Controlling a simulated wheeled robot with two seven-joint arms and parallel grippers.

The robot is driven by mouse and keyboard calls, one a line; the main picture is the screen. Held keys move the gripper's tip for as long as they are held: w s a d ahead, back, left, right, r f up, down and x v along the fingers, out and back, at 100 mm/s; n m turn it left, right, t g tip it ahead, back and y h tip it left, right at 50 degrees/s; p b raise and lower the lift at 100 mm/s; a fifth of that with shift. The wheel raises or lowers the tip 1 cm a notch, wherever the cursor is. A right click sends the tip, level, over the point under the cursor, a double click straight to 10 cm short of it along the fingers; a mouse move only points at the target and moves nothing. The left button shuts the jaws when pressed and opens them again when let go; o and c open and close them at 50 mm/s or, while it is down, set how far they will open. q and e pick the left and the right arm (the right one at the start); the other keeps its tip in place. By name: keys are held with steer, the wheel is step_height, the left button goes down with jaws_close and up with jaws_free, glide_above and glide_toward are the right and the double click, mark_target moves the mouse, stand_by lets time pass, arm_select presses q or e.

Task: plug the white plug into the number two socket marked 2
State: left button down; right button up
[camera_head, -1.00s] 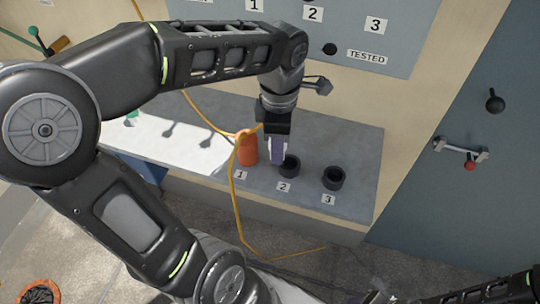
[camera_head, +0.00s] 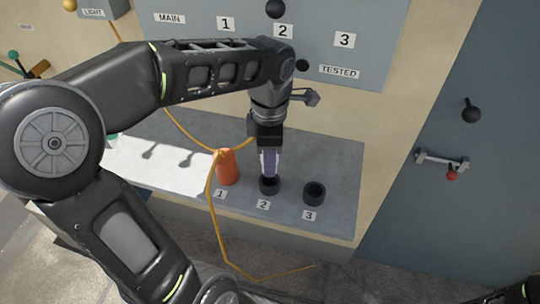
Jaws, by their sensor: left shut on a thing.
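My left gripper (camera_head: 269,166) points down over the number two socket (camera_head: 269,187), a short black cup on the grey ledge behind the label 2 (camera_head: 263,205). It is shut on the white plug, which is mostly hidden by the fingers; only a pale lilac-white strip shows there. The fingertips are at the socket's mouth; I cannot tell whether the plug is inside it. An orange plug (camera_head: 227,168) stands upright at the place marked 1. The number three socket (camera_head: 314,194) is empty. My right gripper is out of view; only a bit of dark arm shows at lower right.
The grey ledge (camera_head: 340,165) is clear right of socket three. An orange cord (camera_head: 209,200) loops around the orange plug's top and hangs over the front edge. A grey panel (camera_head: 385,40) with labels and black knobs stands behind. A door with a handle (camera_head: 440,160) is at right.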

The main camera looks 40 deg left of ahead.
arm_select(q)
steer(key=shift+f+b, duration=0.9)
steer(key=shift+f, duration=0.55)
stand_by(1.1)
steer(key=shift+f+b, duration=1.15)
steer(key=shift+f, duration=0.05)
stand_by(1.1)
steer(key=shift+s+f, duration=0.1)
steer(key=shift+f, duration=0.2)
